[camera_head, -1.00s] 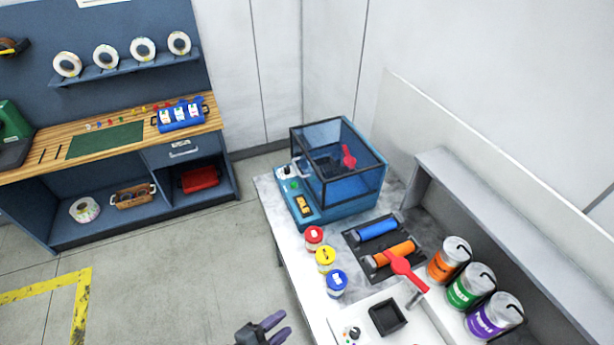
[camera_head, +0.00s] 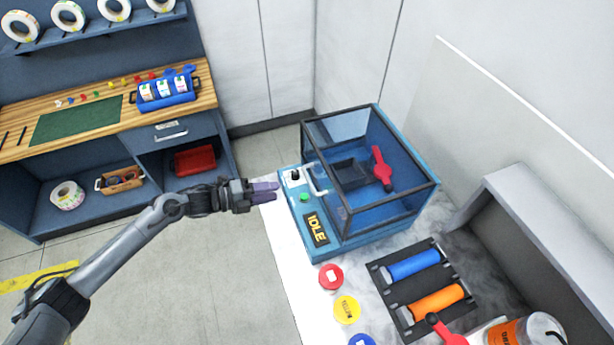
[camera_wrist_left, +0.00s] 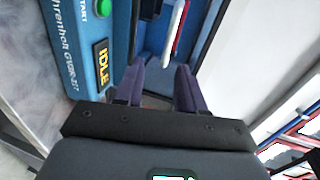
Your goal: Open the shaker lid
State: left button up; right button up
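The shaker (camera_head: 325,245) is a blue machine with a black-framed clear lid (camera_head: 385,150), which is closed. A pale handle (camera_head: 317,182) is on the lid's near-left side. Inside, a black tray and a red clamp show through the clear panels. The front panel has a green button (camera_head: 304,197) and a screen reading IDLE (camera_head: 316,229). My left gripper (camera_head: 277,191) is left of the panel, pointing at it, apart from the handle. In the left wrist view its purple fingers (camera_wrist_left: 160,82) are spread with nothing visibly held. My right gripper is out of view.
An orange-labelled can (camera_head: 520,332) is at lower right. Floor left of the table is clear.

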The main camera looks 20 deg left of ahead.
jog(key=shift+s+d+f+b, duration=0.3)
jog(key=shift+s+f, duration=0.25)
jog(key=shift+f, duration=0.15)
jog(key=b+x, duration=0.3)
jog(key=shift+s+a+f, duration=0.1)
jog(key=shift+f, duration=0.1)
pick_arm(q)
jog(key=w+r+b+x, duration=0.1)
jog(key=r+x, duration=0.1)
jog(key=x, duration=0.9)
jog(key=shift+f, duration=0.25)
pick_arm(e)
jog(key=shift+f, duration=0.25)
pick_arm(q)
jog(key=shift+s+a, duration=0.1)
jog(key=shift+c, duration=0.3)
grip_shut()
